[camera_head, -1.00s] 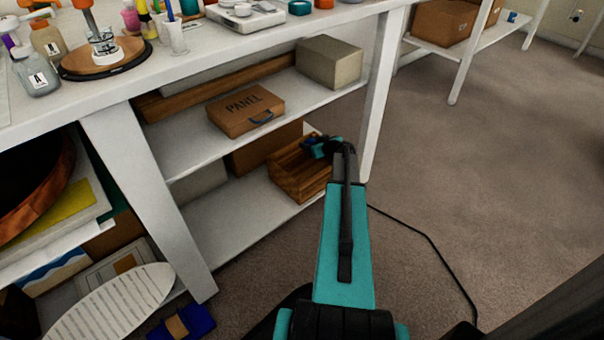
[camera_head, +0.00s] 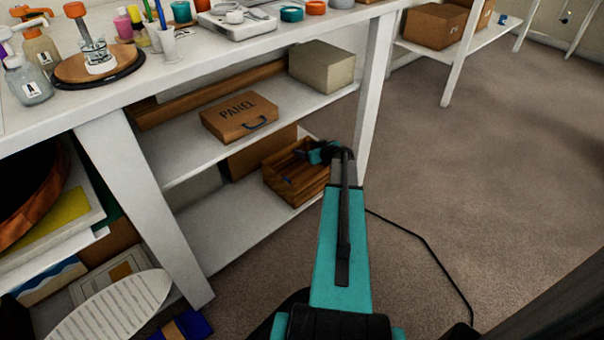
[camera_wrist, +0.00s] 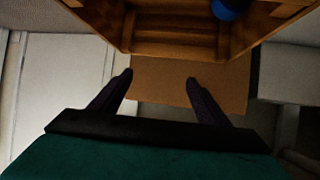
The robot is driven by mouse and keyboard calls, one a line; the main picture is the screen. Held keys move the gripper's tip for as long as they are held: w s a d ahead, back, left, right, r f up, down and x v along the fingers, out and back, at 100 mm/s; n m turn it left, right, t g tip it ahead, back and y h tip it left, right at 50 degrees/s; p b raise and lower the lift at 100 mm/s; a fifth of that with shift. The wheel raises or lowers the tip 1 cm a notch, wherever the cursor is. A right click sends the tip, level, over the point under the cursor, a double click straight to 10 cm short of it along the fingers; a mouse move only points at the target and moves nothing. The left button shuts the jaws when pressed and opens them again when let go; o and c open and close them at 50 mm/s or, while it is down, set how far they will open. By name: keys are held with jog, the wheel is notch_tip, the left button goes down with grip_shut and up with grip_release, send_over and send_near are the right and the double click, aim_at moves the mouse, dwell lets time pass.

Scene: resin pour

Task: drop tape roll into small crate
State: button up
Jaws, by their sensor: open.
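The small crate (camera_head: 310,190) is a brown wooden box on the lower shelf under the bench. In the wrist view its wooden wall (camera_wrist: 180,50) fills the top. A blue round thing (camera_wrist: 228,8) shows inside the crate there, cut off by the frame's edge. It looks like the tape roll, but its full shape is hidden. In the head view my wrist is over the crate's back right side and hides the fingertips.
The shelf above holds a brown PANEL case (camera_head: 240,117) and a grey box (camera_head: 322,65), close over the crate. A white bench leg (camera_head: 374,90) stands right of the crate. Another leg (camera_head: 145,205) stands left. A black cable (camera_head: 425,238) lies on the otherwise open carpet.

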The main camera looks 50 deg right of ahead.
jog(key=p+v, duration=0.2)
jog(key=v, duration=0.9)
jog(key=shift+s, duration=0.15)
jog(key=shift+a, duration=0.15)
dwell(0.5)
